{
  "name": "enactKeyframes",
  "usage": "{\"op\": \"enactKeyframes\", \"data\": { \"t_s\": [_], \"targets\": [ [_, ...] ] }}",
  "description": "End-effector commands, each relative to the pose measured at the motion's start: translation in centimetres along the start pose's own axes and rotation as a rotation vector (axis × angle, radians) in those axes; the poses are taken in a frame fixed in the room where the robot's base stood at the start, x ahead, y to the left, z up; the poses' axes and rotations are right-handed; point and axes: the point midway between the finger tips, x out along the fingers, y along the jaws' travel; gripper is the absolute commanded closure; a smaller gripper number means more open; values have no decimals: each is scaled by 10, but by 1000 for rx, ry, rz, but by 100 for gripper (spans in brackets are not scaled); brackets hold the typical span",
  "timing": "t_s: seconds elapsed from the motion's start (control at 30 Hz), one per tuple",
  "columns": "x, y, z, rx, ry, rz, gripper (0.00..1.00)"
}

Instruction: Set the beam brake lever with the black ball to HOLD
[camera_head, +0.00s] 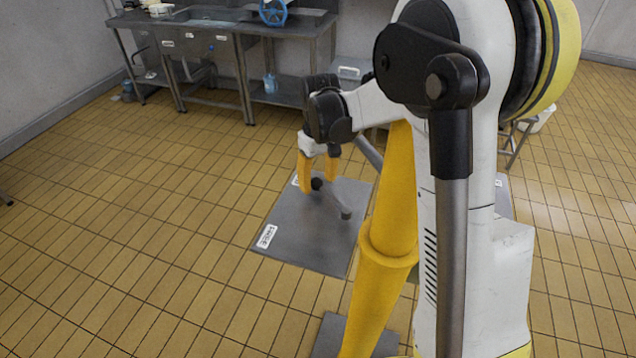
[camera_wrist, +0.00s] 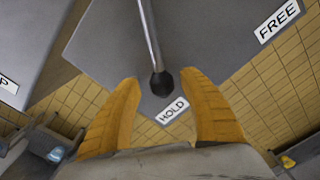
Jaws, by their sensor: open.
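The brake lever is a thin grey rod (camera_wrist: 149,35) ending in a black ball (camera_wrist: 161,84). In the wrist view the rod runs down from the top edge, and the ball lies close to the HOLD label (camera_wrist: 172,110). The FREE label (camera_wrist: 279,20) is at the upper right of the same grey plate. My gripper (camera_wrist: 160,79) is open, with a yellow finger on each side of the ball and visible gaps between. In the head view my gripper (camera_head: 318,185) points down over the plate (camera_head: 303,240), the black ball (camera_head: 316,184) between its fingertips.
Another grey panel (camera_wrist: 35,35) with a label ending in P (camera_wrist: 8,86) lies at the left in the wrist view. A steel bench (camera_head: 180,30) with a blue handwheel (camera_head: 273,11) stands at the back. Tiled floor (camera_head: 130,210) left of the plate is clear.

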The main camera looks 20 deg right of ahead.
Motion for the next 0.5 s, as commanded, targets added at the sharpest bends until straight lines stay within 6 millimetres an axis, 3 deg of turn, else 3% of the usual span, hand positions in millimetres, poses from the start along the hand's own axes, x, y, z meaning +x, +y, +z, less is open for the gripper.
{"op": "enactKeyframes", "data": {
  "t_s": [0.3, 0.5],
  "targets": [
    [-66, 0, 1, 1, 0, 0, 50],
    [-101, 0, 0, 1, 0, 0, 50]
  ]
}}
